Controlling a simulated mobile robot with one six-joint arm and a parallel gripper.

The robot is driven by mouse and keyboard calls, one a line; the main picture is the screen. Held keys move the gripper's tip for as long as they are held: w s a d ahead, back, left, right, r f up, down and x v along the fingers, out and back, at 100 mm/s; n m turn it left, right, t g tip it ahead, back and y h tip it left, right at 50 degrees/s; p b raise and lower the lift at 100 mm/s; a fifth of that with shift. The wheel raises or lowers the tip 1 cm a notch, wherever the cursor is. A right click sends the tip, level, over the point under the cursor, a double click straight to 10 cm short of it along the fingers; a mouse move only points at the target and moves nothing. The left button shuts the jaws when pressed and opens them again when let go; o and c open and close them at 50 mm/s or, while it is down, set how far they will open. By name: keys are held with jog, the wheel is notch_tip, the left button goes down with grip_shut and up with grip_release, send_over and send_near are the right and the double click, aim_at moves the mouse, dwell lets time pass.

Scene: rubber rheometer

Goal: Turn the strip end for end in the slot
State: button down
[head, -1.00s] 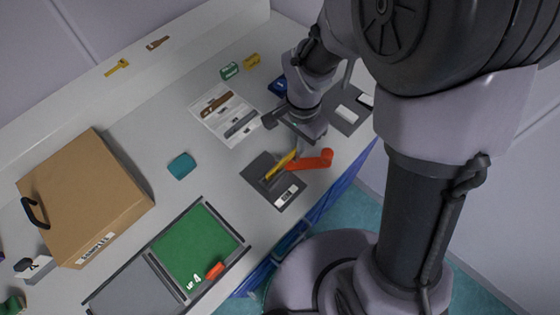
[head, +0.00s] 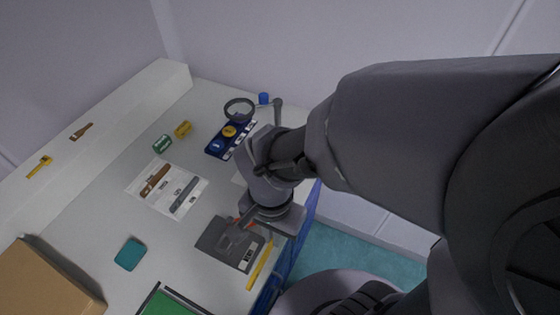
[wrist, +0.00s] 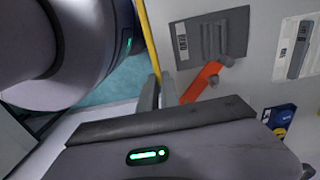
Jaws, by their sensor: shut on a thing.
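The strip is yellow, long and thin; it shows in the head view (head: 258,268) and the wrist view (wrist: 149,42). My gripper (wrist: 158,86) is shut on one end of it, and the rest sticks out past the fingers. In the head view my gripper (head: 268,236) holds it beside the front edge of the grey holder plate (head: 215,241), clear of the slot. The slot block (wrist: 213,42) stands on the plate, which has a white label. A red-orange lever (wrist: 203,82) lies next to the block and is mostly hidden in the head view.
A white sheet (head: 143,190) with a brown and a grey piece lies behind the plate. A blue case (head: 216,146) and a ring-shaped magnifier (head: 239,103) stand farther back. The bench edge is close by.

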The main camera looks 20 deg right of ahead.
jog(key=w+a+r+n+p, duration=0.1)
jog(key=a+n+p, duration=0.1)
jog(key=n, duration=0.9)
jog(key=w+a+r+n+p, duration=0.1)
jog(key=a+n, duration=0.3)
jog(key=n, duration=0.7)
jog(key=w+a+n+p, duration=0.2)
jog(key=a+n+p, duration=0.1)
jog(key=n, duration=0.8)
jog(key=shift+w+a+r+n, duration=0.25)
jog(key=shift+a+r+n, duration=0.05)
jog(key=shift+a+r, duration=0.1)
jog(key=shift+w+a+f+n, duration=0.1)
jog(key=shift+a+n, duration=0.1)
jog(key=shift+n, duration=0.4)
jog(key=shift+a+f+n, duration=0.1)
jog(key=shift+a+n, duration=0.05)
jog(key=shift+n, duration=0.45)
jog(key=shift+r+p, duration=0.1)
jog(key=shift+p, duration=0.2)
notch_tip(320, 180, down, 6)
jog(key=b, duration=0.4)
jog(key=shift+r, duration=0.2)
jog(key=shift+f+b, duration=0.45)
jog(key=shift+b, duration=0.05)
